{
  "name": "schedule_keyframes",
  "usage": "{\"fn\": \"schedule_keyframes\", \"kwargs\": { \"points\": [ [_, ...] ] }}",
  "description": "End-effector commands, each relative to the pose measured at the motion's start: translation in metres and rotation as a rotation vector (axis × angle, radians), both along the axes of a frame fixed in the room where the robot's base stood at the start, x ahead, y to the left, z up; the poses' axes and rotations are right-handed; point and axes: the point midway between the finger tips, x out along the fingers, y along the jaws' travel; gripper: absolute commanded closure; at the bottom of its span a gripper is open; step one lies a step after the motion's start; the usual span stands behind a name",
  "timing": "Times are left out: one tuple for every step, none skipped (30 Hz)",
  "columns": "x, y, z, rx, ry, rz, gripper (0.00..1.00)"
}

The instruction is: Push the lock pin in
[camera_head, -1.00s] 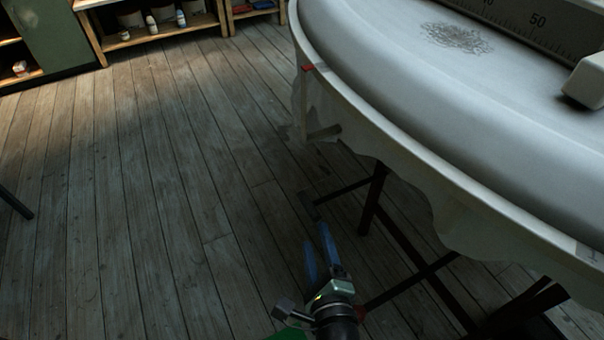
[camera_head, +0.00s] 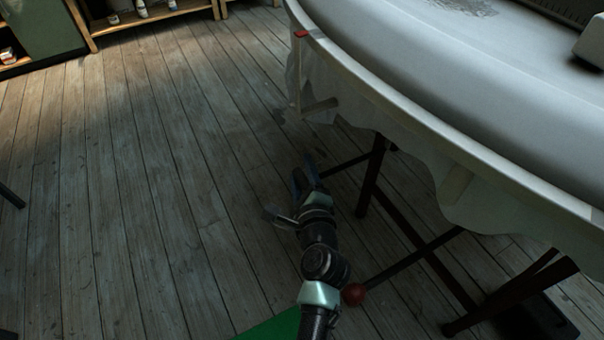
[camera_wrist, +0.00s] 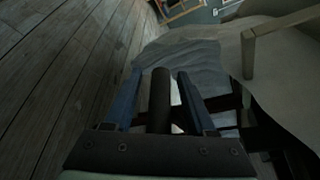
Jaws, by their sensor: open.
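I cannot tell for sure which part is the lock pin. A red ball knob (camera_head: 354,294) sits at the end of a dark bar of the stand, beside my arm. My gripper (camera_head: 304,168) is low over the floor, left of the stand's legs, with its two blue fingers apart. In the wrist view my gripper (camera_wrist: 160,72) shows both fingers open, with a dark cylinder (camera_wrist: 160,100) showing between them. I cannot tell whether the cylinder touches them or what it belongs to.
A large round white plaster table (camera_head: 440,125) with a hanging cloth (camera_head: 345,108) fills the right. A red tab (camera_head: 301,34) marks its rim. Dark crossed legs (camera_head: 400,218) stand below. The wooden floor (camera_head: 130,190) at left is mostly clear. Shelves (camera_head: 150,18) stand at the back.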

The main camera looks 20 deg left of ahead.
Motion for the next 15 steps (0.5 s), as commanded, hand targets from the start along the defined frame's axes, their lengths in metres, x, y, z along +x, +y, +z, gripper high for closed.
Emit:
{"fn": "schedule_keyframes", "kwargs": {
  "points": [
    [0.0005, 0.0007, -0.0005, 0.0, 0.0, 0.0, 0.44],
    [0.0007, 0.0008, -0.0004, 0.0, 0.001, 0.001, 0.44],
    [0.0007, 0.0008, -0.0004, 0.0, 0.001, 0.001, 0.44],
    [0.0007, 0.0007, -0.0003, 0.0, 0.001, 0.001, 0.44],
    [0.0006, 0.0006, -0.0003, 0.0, 0.001, 0.001, 0.44],
    [0.0006, 0.0005, -0.0002, 0.0, 0.0, 0.0, 0.44],
    [0.0006, 0.0005, -0.0002, 0.0, 0.0, 0.0, 0.44],
    [0.0005, 0.0004, -0.0002, 0.0, 0.0, 0.0, 0.46],
    [0.0005, 0.0004, -0.0002, 0.0, 0.0, 0.0, 0.53],
    [0.0005, 0.0004, -0.0002, 0.0, 0.0, 0.0, 0.59],
    [0.0004, 0.0004, -0.0002, 0.0, 0.0, 0.0, 0.64],
    [0.0005, 0.0003, -0.0001, 0.0, 0.0, 0.0, 0.71],
    [0.0005, 0.0003, -0.0001, 0.0, 0.0, 0.0, 0.77],
    [0.0004, 0.0002, -0.0002, 0.0, 0.0, 0.0, 0.82],
    [0.0004, 0.0003, -0.0003, 0.0, 0.0, 0.0, 0.89]
  ]
}}
